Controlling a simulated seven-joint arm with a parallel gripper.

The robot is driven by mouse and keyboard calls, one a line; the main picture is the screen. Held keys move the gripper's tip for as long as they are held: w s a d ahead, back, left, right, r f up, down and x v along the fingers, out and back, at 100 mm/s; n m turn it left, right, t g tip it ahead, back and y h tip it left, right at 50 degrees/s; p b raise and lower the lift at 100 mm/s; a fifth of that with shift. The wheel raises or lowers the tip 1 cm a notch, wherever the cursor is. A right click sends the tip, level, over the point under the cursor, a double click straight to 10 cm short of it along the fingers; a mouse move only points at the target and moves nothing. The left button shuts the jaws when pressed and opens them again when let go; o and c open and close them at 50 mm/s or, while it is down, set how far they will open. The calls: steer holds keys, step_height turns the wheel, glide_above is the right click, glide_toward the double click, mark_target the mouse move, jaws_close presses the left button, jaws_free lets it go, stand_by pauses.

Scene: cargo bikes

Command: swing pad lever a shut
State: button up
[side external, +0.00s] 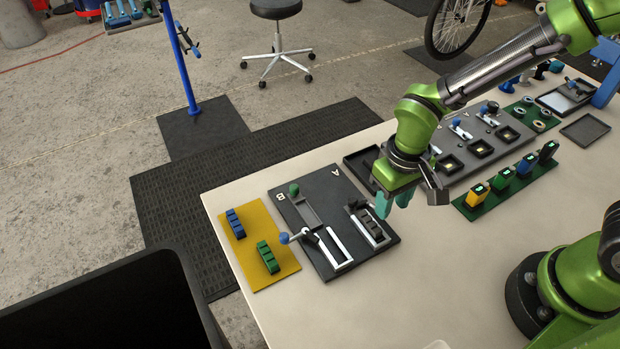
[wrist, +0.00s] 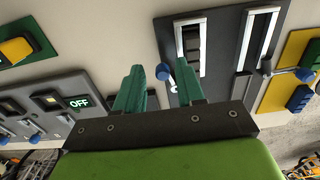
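A dark board (side external: 322,256) marked A and B lies on the table. Beside the letter A is a pale metal frame holding dark pad blocks (side external: 369,226), with lever a (side external: 352,207) at its far end. Lever b (side external: 302,235), with a blue knob, juts left across the B frame, whose slot is empty.
A yellow mat (side external: 257,265) with blue and green blocks lies left of the board. A black tray (side external: 357,163) sits behind my gripper. A grey panel (side external: 485,138) and a green strip with colored blocks (side external: 507,183) lie right. The near table is clear.

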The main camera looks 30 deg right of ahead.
step_height(320, 180, up, 5)
stand_by(0.7)
steer(key=s+d+r+m+t+y, duration=0.1)
steer(key=s+d+r+m+t, duration=0.1)
steer(key=d+r, duration=0.4)
steer(key=s+d+r+m+t+y, duration=0.1)
steer(key=s+d+r+m+t, duration=0.1)
steer(key=d+r+t, duration=0.3)
steer(key=shift+s+d+r, duration=0.45)
steer(key=shift+s+r, duration=0.25)
steer(key=shift+r, duration=1.1)
